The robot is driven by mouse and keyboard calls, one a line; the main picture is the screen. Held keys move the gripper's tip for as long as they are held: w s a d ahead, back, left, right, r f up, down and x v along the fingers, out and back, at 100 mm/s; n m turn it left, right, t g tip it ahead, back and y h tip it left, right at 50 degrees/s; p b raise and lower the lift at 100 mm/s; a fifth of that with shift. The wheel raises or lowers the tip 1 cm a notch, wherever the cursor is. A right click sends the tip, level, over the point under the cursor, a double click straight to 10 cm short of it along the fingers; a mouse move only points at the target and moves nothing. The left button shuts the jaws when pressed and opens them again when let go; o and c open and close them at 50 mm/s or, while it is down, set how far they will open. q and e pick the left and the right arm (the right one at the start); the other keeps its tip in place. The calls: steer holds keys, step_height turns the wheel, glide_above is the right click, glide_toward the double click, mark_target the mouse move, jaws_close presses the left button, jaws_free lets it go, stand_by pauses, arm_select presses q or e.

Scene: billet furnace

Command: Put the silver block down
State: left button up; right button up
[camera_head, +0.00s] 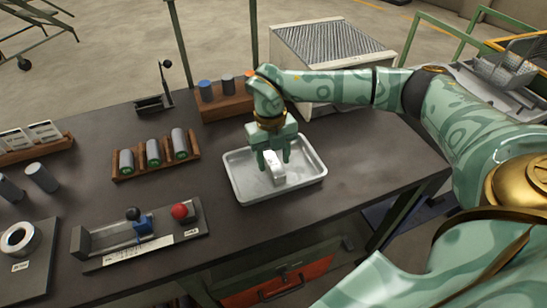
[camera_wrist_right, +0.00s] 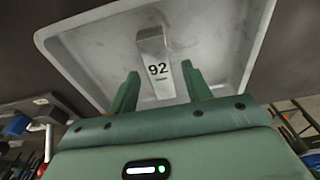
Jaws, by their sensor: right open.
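The silver block (camera_head: 274,168) stands in the light grey tray (camera_head: 241,190) on the dark bench. In the right wrist view the block (camera_wrist_right: 154,58) bears the number 92 and rests inside the tray (camera_wrist_right: 90,60). My right gripper (camera_head: 271,160) is right above the tray with its fingers pointing down. Its two fingertips (camera_wrist_right: 161,80) are apart, with the block's end between and beyond them, and neither finger visibly presses on it. My left gripper is not in view.
Left of the tray is a wooden rack (camera_head: 157,160) with several cylinders. A slider fixture (camera_head: 139,234) with a red knob (camera_head: 181,211) lies in front. A wooden block holder (camera_head: 226,103) stands behind. Bare bench lies right of the tray.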

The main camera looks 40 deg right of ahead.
mark_target(271, 158)
step_height(271, 158, up, 12)
steer(key=w+p, duration=0.1)
steer(key=p, duration=0.1)
steer(key=shift+w+f+p, duration=0.15)
steer(key=shift+w+p, duration=0.05)
steer(key=shift+p, duration=0.2)
steer(key=shift+d, duration=0.1)
stand_by(0.8)
